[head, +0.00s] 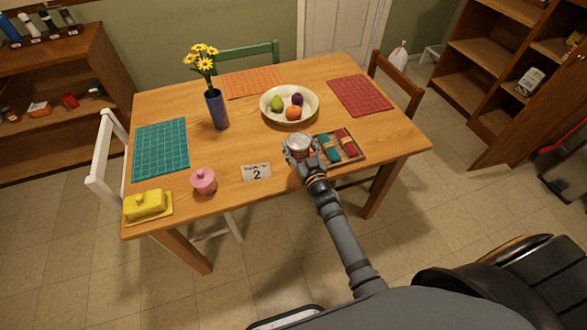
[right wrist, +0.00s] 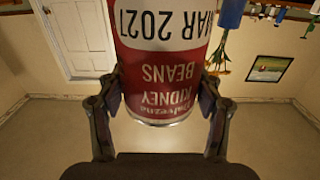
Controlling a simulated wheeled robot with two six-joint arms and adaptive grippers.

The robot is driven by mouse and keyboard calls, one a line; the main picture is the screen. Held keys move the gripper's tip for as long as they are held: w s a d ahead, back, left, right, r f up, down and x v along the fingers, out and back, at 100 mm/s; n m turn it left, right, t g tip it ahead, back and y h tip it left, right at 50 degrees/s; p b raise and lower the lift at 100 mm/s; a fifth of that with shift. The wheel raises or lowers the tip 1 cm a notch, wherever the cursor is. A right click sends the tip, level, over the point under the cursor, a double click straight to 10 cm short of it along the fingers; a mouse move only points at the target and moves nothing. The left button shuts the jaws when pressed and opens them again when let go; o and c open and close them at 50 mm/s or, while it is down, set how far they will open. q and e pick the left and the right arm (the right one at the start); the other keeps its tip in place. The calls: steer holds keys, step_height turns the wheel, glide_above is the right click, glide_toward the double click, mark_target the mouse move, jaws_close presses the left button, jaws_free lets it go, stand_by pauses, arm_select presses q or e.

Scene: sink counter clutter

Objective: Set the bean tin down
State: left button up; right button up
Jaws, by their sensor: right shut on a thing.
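The bean tin (head: 298,142) is a can with a silver top, held at the front right part of the wooden table (head: 226,149). In the right wrist view the tin (right wrist: 165,75) shows a red label reading "KIDNEY BEANS" and "MAR 2027", upside down in the picture. My right gripper (head: 303,157) is shut on its sides, one finger on each side. The wrist view's gripper (right wrist: 160,100) has the tin between its fingers. I cannot tell whether the tin touches the table. My left gripper is not in view.
A tray with teal and red rolled cloths (head: 339,146) lies just right of the tin. A fruit bowl (head: 271,112) stands behind it. A card marked 2 (head: 256,172), a pink pot (head: 203,181) and a yellow butter dish (head: 147,205) are to the left.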

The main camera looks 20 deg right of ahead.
steer(key=shift+s+a+f, duration=0.15)
steer(key=shift+a+f, duration=0.05)
steer(key=shift+f, duration=0.25)
steer(key=shift+s+a+f, duration=0.1)
steer(key=shift+a+f, duration=0.1)
steer(key=shift+f, duration=0.2)
steer(key=shift+s+a+f, duration=0.2)
steer(key=shift+a+f, duration=0.1)
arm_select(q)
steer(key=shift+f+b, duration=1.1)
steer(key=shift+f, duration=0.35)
arm_select(e)
steer(key=shift+s+a+f, duration=0.1)
steer(key=shift+a+f, duration=0.05)
steer(key=shift+f, duration=0.8)
steer(key=shift+s+a+f, duration=0.1)
steer(key=shift+f, duration=0.8)
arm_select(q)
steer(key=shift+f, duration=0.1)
arm_select(e)
steer(key=shift+f, duration=0.1)
steer(key=o, duration=1.6)
steer(key=shift+f, duration=0.1)
